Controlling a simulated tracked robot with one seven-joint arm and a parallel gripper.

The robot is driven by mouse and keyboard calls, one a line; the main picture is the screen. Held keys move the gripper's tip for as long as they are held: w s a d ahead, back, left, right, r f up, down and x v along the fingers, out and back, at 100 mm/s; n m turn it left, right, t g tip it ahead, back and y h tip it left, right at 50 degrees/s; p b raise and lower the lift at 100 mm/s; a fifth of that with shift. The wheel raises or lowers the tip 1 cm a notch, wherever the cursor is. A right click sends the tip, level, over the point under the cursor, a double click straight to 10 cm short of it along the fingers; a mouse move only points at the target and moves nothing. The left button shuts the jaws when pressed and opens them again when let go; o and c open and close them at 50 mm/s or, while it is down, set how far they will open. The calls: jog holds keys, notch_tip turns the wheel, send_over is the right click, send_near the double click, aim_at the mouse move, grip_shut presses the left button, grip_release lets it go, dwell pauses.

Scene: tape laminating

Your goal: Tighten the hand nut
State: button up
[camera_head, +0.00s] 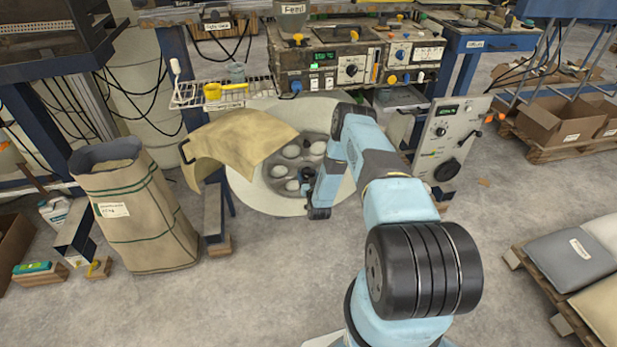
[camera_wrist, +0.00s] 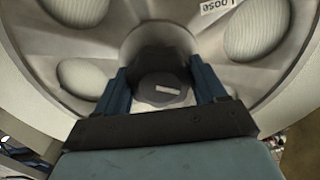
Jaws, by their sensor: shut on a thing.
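The dark hand nut (camera_wrist: 160,92) sits in the round central recess of a grey metal wheel (camera_wrist: 100,45) in the wrist view. A small pale label is on its face. My gripper (camera_wrist: 163,84) has one blue finger on each side of the nut and is shut on it. The wheel, with its several pale oval openings, also shows in the head view (camera_head: 282,170), upright at the machine's front.
A tan curved cover (camera_head: 235,145) stands to the left of the wheel. A control box with a dial (camera_head: 447,140) is close to its right. A tall sack (camera_head: 135,205) stands at left, and a pallet with bags (camera_head: 575,260) lies at right. The floor in front is mostly clear.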

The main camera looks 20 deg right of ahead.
jog(key=m, duration=0.5)
jog(key=shift+s+f+m, duration=0.2)
jog(key=shift+f+m, duration=0.05)
jog(key=shift+m, duration=0.05)
jog(key=m, duration=0.5)
jog(key=shift+m, duration=0.4)
jog(key=o, duration=1)
jog(key=shift+w+r, duration=0.1)
jog(key=shift+w, duration=0.05)
jog(key=s, duration=0.9)
jog(key=s+a, duration=0.1)
jog(key=s, duration=0.3)
jog(key=shift+s, duration=0.4)
